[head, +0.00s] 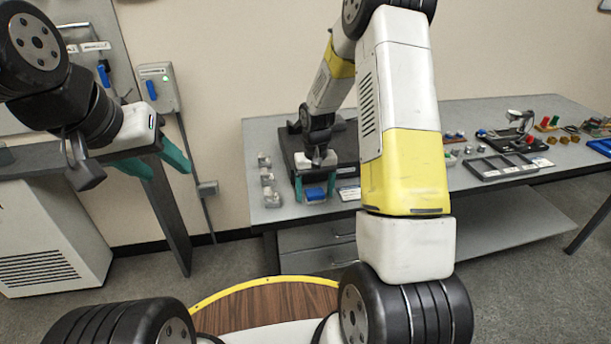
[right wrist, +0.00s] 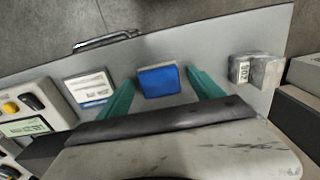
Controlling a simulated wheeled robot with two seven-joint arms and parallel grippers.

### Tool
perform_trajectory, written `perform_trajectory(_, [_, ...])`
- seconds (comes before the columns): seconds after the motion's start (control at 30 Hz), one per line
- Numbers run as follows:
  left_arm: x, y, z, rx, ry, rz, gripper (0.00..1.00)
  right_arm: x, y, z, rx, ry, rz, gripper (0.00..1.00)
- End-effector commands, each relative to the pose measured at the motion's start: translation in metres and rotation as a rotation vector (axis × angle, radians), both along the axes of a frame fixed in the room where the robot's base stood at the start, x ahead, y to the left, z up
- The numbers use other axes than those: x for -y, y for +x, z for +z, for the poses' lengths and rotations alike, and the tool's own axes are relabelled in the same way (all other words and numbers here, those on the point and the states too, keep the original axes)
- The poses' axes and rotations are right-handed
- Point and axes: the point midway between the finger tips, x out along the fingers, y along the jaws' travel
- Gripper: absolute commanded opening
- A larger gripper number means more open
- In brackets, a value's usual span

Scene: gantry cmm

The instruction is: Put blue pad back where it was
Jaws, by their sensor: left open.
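The blue pad (head: 315,193) is at the front edge area of the grey workbench (head: 285,215), in front of a dark slab. My right gripper (head: 315,189) is over it, pointing down, with its teal fingers apart on either side of the pad. In the right wrist view the blue pad (right wrist: 158,81) shows between the two fingertips, with a small gap on each side. I cannot tell the height of the fingertips above the bench. My left gripper (head: 162,162) is open and empty, in the air at the left, away from the workbench.
A white label card (right wrist: 90,87) lies on one side of the pad and a grey numbered block (right wrist: 258,70) on the other. The dark slab (head: 345,150) stands behind. Trays (head: 500,166) and small parts fill the bench's right. A wall box (head: 158,88) hangs behind my left gripper.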

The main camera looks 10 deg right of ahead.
Motion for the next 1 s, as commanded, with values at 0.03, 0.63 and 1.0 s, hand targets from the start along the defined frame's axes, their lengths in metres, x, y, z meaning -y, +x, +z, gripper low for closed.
perform_trajectory(0.03, [0.0, 0.0, 0.0, 0.0, 0.0, 0.0, 0.51, 0.0, 0.0, 0.0, 0.0, 0.0, 0.0, 0.76])
perform_trajectory(0.63, [0.0, 0.0, 0.0, 0.0, 0.0, 0.0, 0.51, 0.0, 0.001, 0.062, 0.006, 0.0, -0.001, 0.76])
perform_trajectory(1.0, [0.0, 0.0, 0.0, 0.0, 0.0, 0.0, 0.51, 0.0, 0.0, 0.118, 0.002, 0.0, 0.001, 0.76])
